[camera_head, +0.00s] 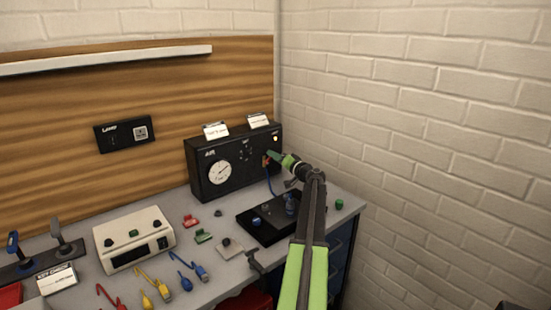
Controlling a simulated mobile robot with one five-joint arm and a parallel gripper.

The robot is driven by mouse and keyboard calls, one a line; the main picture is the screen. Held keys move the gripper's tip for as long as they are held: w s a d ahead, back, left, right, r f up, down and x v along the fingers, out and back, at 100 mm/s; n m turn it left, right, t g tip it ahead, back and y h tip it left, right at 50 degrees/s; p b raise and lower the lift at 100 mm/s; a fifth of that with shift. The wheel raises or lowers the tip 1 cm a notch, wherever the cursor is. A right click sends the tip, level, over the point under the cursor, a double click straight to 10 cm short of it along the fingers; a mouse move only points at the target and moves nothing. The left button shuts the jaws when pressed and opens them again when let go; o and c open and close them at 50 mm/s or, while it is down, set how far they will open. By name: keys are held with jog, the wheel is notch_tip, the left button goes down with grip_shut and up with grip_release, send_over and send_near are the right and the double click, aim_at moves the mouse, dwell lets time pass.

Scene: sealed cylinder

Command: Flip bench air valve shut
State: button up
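The handle's position is mostly hidden.
A blue hose (270,184) hangs from the panel to a black plate (254,233) with a clear-blue fitting. A beige box (134,239) and several coloured clips and tools lie on the bench (208,288) at left. A brick wall (440,150) is close on the right.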

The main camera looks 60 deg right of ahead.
grip_shut()
jog(key=shift+d+f, duration=0.1)
dwell(0.4)
jog(key=f+m+b, duration=0.1)
jog(key=m, duration=0.2)
jog(key=m+b, duration=0.1)
jog(key=m, duration=0.1)
jog(key=d+f+m+b, duration=0.1)
jog(key=m, duration=0.2)
jog(key=shift+s+f+m, duration=0.2)
jog(key=shift+f+m, duration=0.1)
jog(key=shift+f, duration=0.05)
dwell(0.5)
